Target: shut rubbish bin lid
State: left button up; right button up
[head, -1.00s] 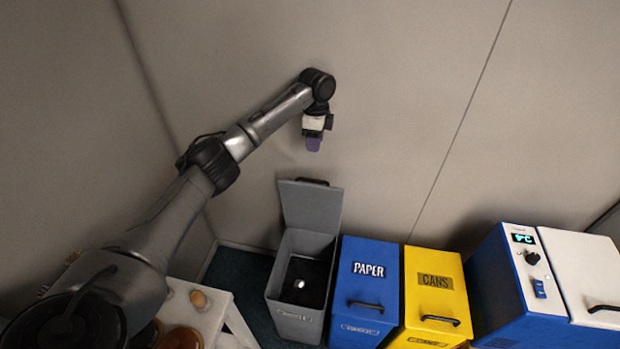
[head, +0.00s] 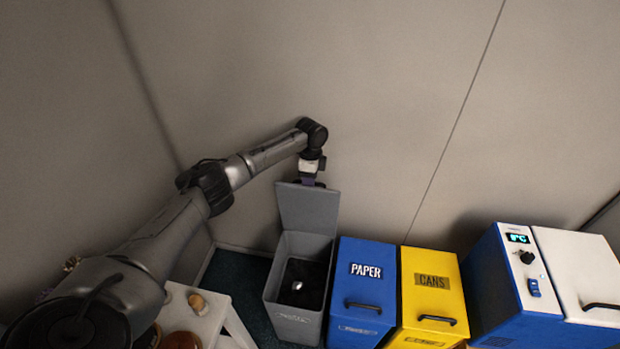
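The grey rubbish bin (head: 296,322) stands open on the floor left of the blue bin. Its grey lid (head: 307,208) is raised upright at the back, near the wall. A small whitish thing (head: 297,285) shows on the bin's dark inside. My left gripper (head: 309,181) points down at the top edge of the raised lid and hides the lid's handle. Its fingers are too small and dark to tell whether they are open or shut, or whether they touch the lid. My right gripper is not in view.
A blue PAPER bin (head: 366,285) and a yellow CANS bin (head: 432,290), both shut, stand close on the right. A blue and white cool box (head: 540,290) is farther right. A white table (head: 205,322) with round items is at lower left. The wall is close behind.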

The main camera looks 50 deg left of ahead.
pick_arm(q)
jog(key=shift+c, duration=0.2)
grip_shut()
dwell(0.5)
